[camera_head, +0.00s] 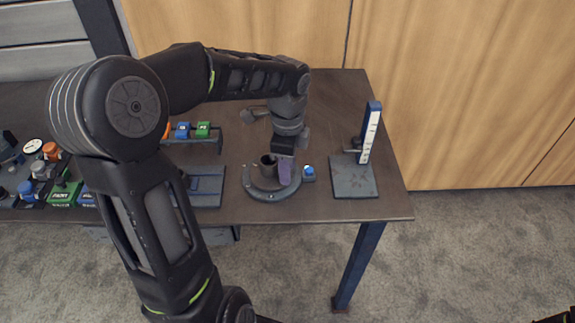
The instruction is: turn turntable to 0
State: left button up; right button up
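My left gripper (285,163) points down at the right side of the turntable, right beside the pipe. A flat purple-grey piece (285,179) shows under the gripper; I cannot tell if it is a finger or part of the fixture. The finger gap is hidden, and so is any contact. Marks on the disc are too small to read.
A small blue block (308,174) sits just right of the turntable. A stand with a white scale (369,138) rises from a grey base (355,181) farther right. A blue-grey tray (207,187) lies left. Coloured blocks and parts crowd the table's left end.

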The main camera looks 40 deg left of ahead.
pick_arm(q)
grip_shut()
dwell(0.3)
dwell(0.3)
